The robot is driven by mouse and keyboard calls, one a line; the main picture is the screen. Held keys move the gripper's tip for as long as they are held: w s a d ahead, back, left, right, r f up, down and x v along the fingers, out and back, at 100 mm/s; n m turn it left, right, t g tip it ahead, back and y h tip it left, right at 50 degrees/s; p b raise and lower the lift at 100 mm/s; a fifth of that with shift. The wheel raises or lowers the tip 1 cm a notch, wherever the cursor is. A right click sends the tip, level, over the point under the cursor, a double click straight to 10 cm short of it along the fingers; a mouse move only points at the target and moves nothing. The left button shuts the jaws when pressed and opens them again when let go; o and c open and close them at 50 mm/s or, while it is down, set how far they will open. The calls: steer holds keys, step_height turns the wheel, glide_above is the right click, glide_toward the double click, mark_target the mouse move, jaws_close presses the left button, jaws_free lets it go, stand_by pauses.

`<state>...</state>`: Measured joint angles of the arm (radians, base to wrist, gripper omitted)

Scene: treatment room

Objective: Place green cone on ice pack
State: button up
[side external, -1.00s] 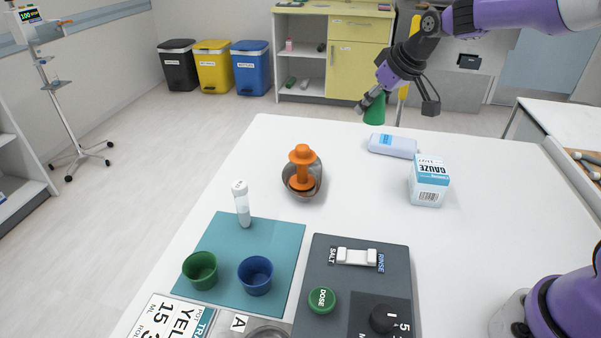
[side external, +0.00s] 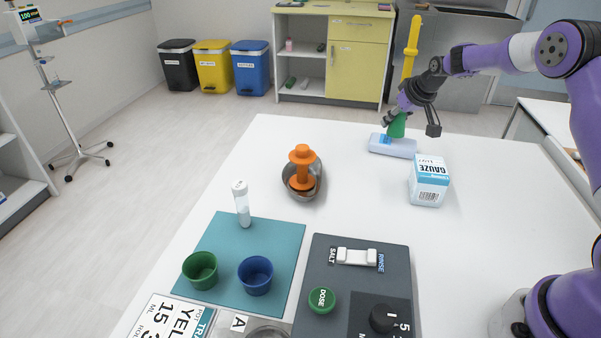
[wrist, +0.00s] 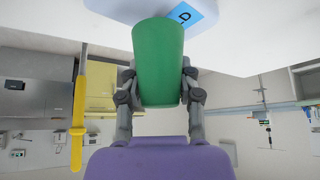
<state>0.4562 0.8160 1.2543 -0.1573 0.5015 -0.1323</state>
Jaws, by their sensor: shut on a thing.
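The green cone (side external: 397,126) is upright between the fingers of my gripper (side external: 397,113), its wide end down. My gripper is shut on it. The cone is right at the light blue ice pack (side external: 400,148), which lies flat near the table's far edge. In the side view the cone's base overlaps the pack; I cannot tell whether it touches. In the wrist view the green cone (wrist: 158,60) fills the middle between the fingers (wrist: 160,92), with the ice pack (wrist: 120,8) and its blue label just beyond it.
A gauze box (side external: 429,181) stands close in front of the ice pack. An orange object (side external: 302,165) sits in a metal bowl left of it. A capped tube (side external: 241,203), two cups and a grey control panel (side external: 345,285) are nearer. The table's middle is clear.

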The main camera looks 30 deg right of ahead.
steer(key=shift+f, duration=0.9)
steer(key=shift+f, duration=0.2)
steer(key=o, duration=0.8)
steer(key=shift+r, duration=0.1)
